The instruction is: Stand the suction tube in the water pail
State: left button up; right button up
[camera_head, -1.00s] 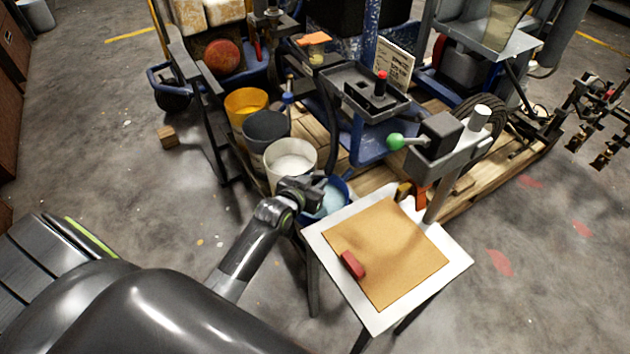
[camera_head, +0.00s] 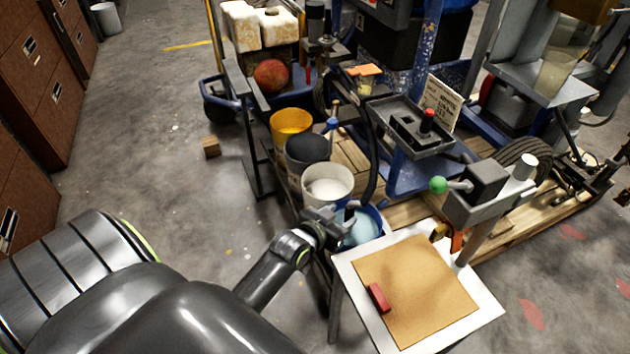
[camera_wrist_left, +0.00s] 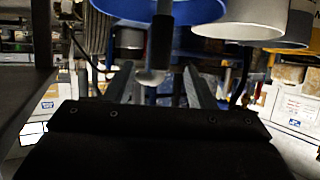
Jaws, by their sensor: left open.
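The blue water pail (camera_head: 368,232) holds pale blue water and stands beside the white-filled pail, partly behind my left gripper. My left gripper (camera_head: 345,218) is open at the pail's near left side. A dark hose (camera_head: 373,165), which looks like the suction tube, curves down from the machine behind the pails; where its lower end sits is hidden in the head view. In the left wrist view, a grey tube with a paler rounded end (camera_wrist_left: 160,45) hangs in front of the blue pail (camera_wrist_left: 205,10), between the open fingers of my left gripper (camera_wrist_left: 158,75). Contact cannot be told. My right gripper is not in view.
A white-filled pail (camera_head: 340,183), a dark pail (camera_head: 307,150) and a yellow pail (camera_head: 291,122) stand in a row. A white-topped table (camera_head: 487,308) with a tan sheet (camera_head: 425,295) and a red block (camera_head: 378,298) is close on the right.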

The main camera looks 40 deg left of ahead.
pick_arm(q)
jog(key=p+v, duration=0.1)
jog(key=v, duration=1.1)
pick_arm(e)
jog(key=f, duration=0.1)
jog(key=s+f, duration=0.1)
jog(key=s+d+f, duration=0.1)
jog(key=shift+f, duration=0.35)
pick_arm(q)
jog(key=s+a+f+g, duration=0.1)
jog(key=s+f+g, duration=0.2)
jog(key=f, duration=0.5)
jog(key=s+f+g, duration=0.2)
jog(key=s+f, duration=0.1)
jog(key=f, duration=0.5)
jog(key=s+f+n+g+y, duration=0.1)
jog(key=s+f+g, duration=0.6)
jog(key=s+f, duration=0.85)
jog(key=s+a+r+p, duration=0.1)
jog(key=s+r+p, duration=0.3)
jog(key=s+p, duration=0.6)
jog(key=p, duration=0.5)
jog(key=shift+s+a, duration=0.35)
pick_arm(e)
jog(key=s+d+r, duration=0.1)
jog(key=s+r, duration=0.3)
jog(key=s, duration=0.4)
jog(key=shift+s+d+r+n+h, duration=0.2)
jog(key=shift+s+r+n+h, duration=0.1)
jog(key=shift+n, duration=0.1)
